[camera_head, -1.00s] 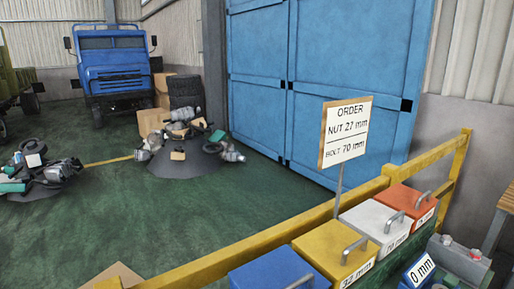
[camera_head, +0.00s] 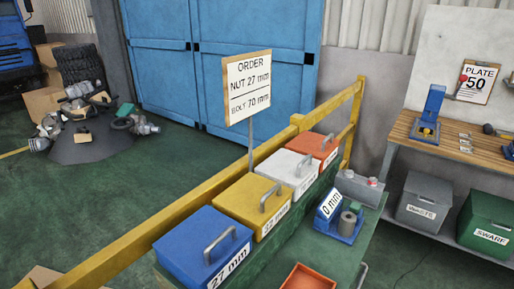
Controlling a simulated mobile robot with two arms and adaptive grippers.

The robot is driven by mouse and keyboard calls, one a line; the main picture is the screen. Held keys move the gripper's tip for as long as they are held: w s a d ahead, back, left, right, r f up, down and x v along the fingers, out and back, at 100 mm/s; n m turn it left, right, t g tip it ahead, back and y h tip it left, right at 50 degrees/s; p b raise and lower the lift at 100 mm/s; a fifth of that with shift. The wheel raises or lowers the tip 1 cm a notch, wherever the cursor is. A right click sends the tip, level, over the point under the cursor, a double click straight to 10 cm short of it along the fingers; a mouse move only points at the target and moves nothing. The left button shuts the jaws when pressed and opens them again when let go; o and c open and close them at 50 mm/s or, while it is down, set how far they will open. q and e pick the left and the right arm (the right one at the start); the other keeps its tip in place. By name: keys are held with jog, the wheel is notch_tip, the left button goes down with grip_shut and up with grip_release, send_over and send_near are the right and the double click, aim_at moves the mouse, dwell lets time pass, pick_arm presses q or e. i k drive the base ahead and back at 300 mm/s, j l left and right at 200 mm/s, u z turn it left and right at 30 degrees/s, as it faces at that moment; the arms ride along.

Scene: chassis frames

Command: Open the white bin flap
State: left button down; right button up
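The white bin (camera_head: 291,172) stands in a row of coloured bins on a green bench. Its lid flap is down, with a grey metal handle (camera_head: 304,164) on it. The label on its front is too small to read surely. Neither of my grippers is in the head view.
A blue bin labelled 27 mm (camera_head: 205,245), a yellow bin (camera_head: 250,203) and an orange-red bin (camera_head: 317,146) flank it. A yellow rail (camera_head: 190,206) runs behind. The order sign (camera_head: 247,87) stands over the row. A gauge marked 0 mm (camera_head: 338,218) and an orange tray (camera_head: 308,277) sit in front.

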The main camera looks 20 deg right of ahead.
aim_at(289, 167)
jog(key=k+l, duration=0.1)
jog(key=l, duration=0.3)
jog(key=k+l+u, duration=0.1)
jog(key=l, duration=0.3)
jog(key=k+l, duration=0.15)
jog(key=l, duration=0.25)
jog(key=k+l, duration=0.1)
jog(key=l, duration=0.3)
jog(key=u, duration=0.05)
